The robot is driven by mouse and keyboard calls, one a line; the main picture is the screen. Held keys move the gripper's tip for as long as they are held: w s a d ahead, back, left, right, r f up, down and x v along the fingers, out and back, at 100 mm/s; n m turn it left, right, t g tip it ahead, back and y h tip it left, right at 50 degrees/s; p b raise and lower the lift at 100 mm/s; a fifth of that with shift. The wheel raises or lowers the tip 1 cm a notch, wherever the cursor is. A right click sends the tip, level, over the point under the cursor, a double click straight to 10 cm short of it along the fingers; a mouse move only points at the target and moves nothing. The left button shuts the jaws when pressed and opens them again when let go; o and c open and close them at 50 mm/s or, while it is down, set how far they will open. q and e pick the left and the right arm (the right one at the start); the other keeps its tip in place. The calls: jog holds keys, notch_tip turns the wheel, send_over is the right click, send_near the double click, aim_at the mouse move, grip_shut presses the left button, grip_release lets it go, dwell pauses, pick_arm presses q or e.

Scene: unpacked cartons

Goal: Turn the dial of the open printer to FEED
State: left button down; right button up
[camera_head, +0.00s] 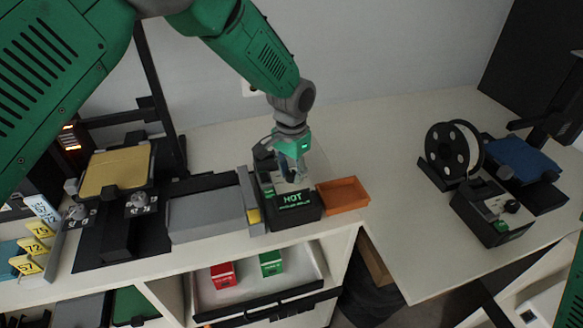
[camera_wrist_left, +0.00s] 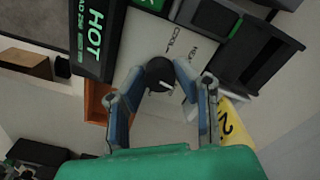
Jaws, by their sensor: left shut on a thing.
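A black control box (camera_head: 293,208) with a lit green display reading HOT stands on the left table, beside the open-frame printer with a gold bed (camera_head: 117,172). Its display also shows in the left wrist view (camera_wrist_left: 95,30). My left gripper (camera_head: 292,172) points down over the box's pale top panel. In the wrist view its fingers (camera_wrist_left: 161,72) are closed on both sides of a round black dial (camera_wrist_left: 159,76). Small lettering is printed on the panel beside the dial; I cannot read the dial's setting. My right gripper is not in view.
An orange tray (camera_head: 343,194) stands right of the box, and a grey block (camera_head: 206,214) to its left. A second control box (camera_head: 491,211), a filament spool (camera_head: 449,152) and a blue-bed printer (camera_head: 523,158) stand at right. A drawer below holds red and green cartons.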

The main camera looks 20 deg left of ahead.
pick_arm(q)
jog(key=m, duration=0.2)
jog(key=m+p, duration=0.1)
jog(key=shift+w+r+m, duration=0.25)
jog(key=shift+w+m, duration=0.05)
jog(key=shift+m, duration=1.5)
jog(key=c, duration=1.5)
grip_release()
jog(key=shift+o, duration=1.2)
jog(key=shift+d, duration=0.1)
jog(key=shift+f, duration=0.2)
jog(key=shift+s, duration=0.1)
